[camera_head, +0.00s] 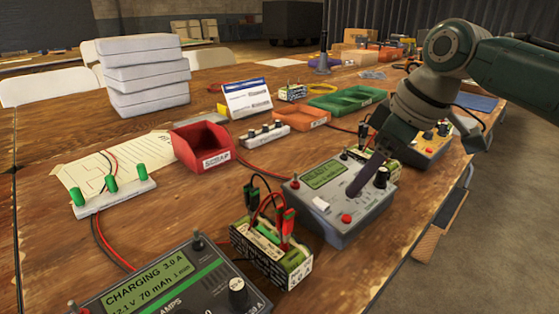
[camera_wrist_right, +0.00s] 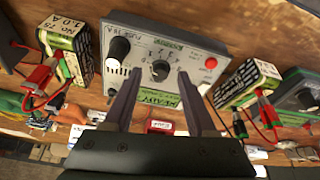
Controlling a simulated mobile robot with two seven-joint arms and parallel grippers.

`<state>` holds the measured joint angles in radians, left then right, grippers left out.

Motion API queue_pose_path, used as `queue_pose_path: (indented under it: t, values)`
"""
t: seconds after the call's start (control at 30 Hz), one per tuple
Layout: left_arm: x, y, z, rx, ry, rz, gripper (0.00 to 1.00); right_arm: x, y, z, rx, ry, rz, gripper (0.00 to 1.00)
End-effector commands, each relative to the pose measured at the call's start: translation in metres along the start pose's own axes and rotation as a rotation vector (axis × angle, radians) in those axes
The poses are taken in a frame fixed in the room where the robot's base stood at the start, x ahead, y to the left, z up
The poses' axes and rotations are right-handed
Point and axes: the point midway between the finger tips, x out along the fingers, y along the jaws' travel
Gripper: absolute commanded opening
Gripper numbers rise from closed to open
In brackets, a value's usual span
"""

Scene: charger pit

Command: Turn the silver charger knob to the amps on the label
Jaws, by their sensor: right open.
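The silver charger (camera_head: 318,207) stands near the table's right edge, its green display showing READY. In the right wrist view the charger (camera_wrist_right: 195,42) is upside down. A dark dial knob (camera_wrist_right: 160,70) with numbers around it sits mid-panel; its pointer is too small to read. My right gripper (camera_wrist_right: 159,76) is open, its fingers on either side of this knob; I cannot tell whether they touch it. In the head view my right gripper (camera_head: 358,190) hides the dial. A taller black knob (camera_head: 381,178) is beside it. A battery label (camera_wrist_right: 66,24) appears to read 1.0 A.
A red button (camera_head: 346,218) sits on the charger's panel. A clipped battery (camera_head: 272,252) and a dark charger (camera_head: 190,285) showing CHARGING 3.0 A stand at the front. An orange charger (camera_head: 432,142) is behind. A red bin (camera_head: 203,145) stands left. Bare wood lies front right.

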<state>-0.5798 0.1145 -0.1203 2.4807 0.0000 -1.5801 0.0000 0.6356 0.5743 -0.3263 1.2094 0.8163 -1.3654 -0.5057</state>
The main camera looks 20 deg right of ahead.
Motion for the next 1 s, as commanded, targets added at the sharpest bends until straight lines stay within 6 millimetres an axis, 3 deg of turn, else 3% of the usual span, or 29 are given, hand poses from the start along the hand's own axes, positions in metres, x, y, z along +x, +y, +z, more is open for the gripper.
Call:
queue_pose_path:
  t: [0.37,0.83,1.0]
  values:
    - [0.0027,-0.0021,0.0016,0.008,-0.002,-0.006,0.0,0.0071,-0.0002,0.0002,-0.001,-0.001,0.0,0.56]
    - [0.0028,-0.0022,0.0018,0.008,-0.003,-0.007,0.0,0.0069,-0.0002,0.0004,0.0,-0.001,0.0,0.03]
    - [0.0028,-0.0017,0.0017,0.006,-0.002,-0.005,0.0,0.0069,-0.0002,0.0003,0.0,-0.001,0.0,0.0]
